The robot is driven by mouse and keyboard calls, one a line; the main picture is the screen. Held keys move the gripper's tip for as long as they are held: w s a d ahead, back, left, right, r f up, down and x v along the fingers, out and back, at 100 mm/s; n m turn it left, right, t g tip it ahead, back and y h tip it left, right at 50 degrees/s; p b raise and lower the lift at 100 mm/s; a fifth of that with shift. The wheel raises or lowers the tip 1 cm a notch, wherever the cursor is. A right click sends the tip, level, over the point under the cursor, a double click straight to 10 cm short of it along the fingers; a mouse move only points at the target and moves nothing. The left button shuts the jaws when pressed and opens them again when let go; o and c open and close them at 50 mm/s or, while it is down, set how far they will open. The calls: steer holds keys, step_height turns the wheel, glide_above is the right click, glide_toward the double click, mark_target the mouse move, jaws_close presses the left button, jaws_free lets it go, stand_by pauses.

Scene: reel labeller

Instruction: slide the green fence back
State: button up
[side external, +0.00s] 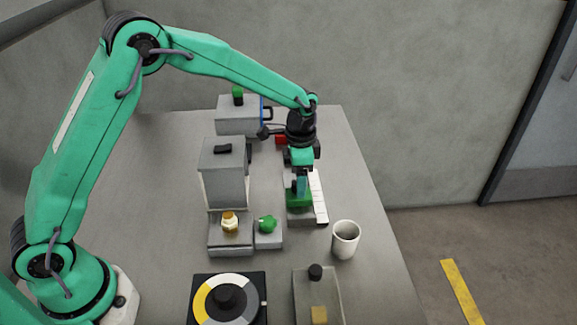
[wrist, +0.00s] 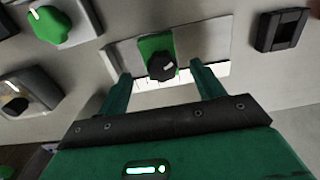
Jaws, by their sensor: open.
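The green fence (wrist: 150,45) with a black knob (wrist: 162,66) sits on a pale track beside a white scale in the wrist view. In the side external view the fence (side external: 299,200) shows low on the track, partly hidden by my gripper (side external: 300,182). In the wrist view my gripper (wrist: 160,72) is open, with one finger on each side of the knob. I see gaps between the fingers and the knob; whether its height matches the fingertips I cannot tell.
A white cup (side external: 345,240) stands right of the track's near end. A green knob (side external: 267,224) on a grey block is close on the left. A tall grey box (side external: 223,172) stands further left. A round dial (side external: 228,300) and a tray (side external: 334,285) are nearer the camera.

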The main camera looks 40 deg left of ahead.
steer(key=shift+f, duration=2.3)
